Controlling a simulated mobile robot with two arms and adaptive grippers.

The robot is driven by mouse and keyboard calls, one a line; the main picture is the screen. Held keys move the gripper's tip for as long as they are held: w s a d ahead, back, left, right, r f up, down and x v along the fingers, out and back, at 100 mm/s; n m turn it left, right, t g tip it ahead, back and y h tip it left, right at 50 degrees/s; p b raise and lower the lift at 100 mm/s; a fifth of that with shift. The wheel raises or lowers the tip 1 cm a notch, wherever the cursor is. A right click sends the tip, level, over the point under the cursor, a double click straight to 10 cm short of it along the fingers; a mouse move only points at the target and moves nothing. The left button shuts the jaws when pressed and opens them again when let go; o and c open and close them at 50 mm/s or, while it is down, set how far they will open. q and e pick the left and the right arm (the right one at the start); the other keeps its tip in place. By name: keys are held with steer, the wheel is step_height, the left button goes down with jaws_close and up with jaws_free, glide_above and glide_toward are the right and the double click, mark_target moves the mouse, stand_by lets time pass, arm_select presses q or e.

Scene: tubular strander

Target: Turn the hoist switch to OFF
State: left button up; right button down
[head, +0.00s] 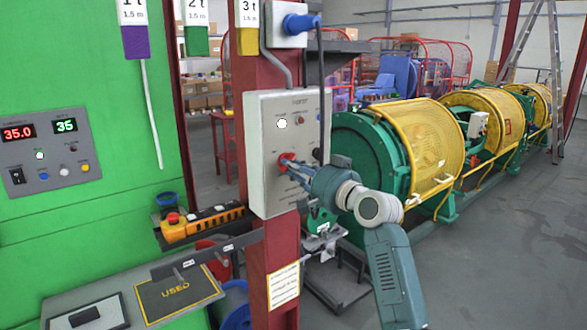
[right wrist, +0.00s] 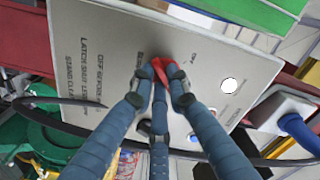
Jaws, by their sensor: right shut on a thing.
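The hoist box (head: 262,185) is a light grey panel on the red column, with a lit white lamp (head: 282,123) near its top. The red hoist switch (head: 285,158) sits lower on its face. My right gripper (head: 290,167) reaches it from the right and is shut on it. In the right wrist view the fingers of my right gripper (right wrist: 161,85) close around the red switch (right wrist: 163,68), partly hiding it. The lit lamp (right wrist: 229,86) and printed lettering also show there. The switch's exact pointing is hidden by the fingers. My left gripper is out of view.
A blue plug (head: 300,23) in a socket above the box has a dark cable hanging in front of the box's right side. An orange pendant (head: 205,222) lies on a shelf to the left. Green-and-yellow strander guards (head: 430,140) stand behind my right arm.

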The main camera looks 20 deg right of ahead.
steer(key=shift+w+d+r+n+b, duration=0.1)
steer(key=shift+d+n+b, duration=0.1)
steer(key=shift+n, duration=2.75)
steer(key=shift+d+r+n+b, duration=0.1)
steer(key=shift+r+n+b, duration=0.05)
steer(key=shift+n, duration=2.85)
steer(key=shift+w+d+r+n+b, duration=0.1)
steer(key=shift+n+b, duration=0.1)
steer(key=shift+n, duration=2.75)
steer(key=c, duration=1.7)
jaws_free()
steer(key=shift+s, duration=0.1)
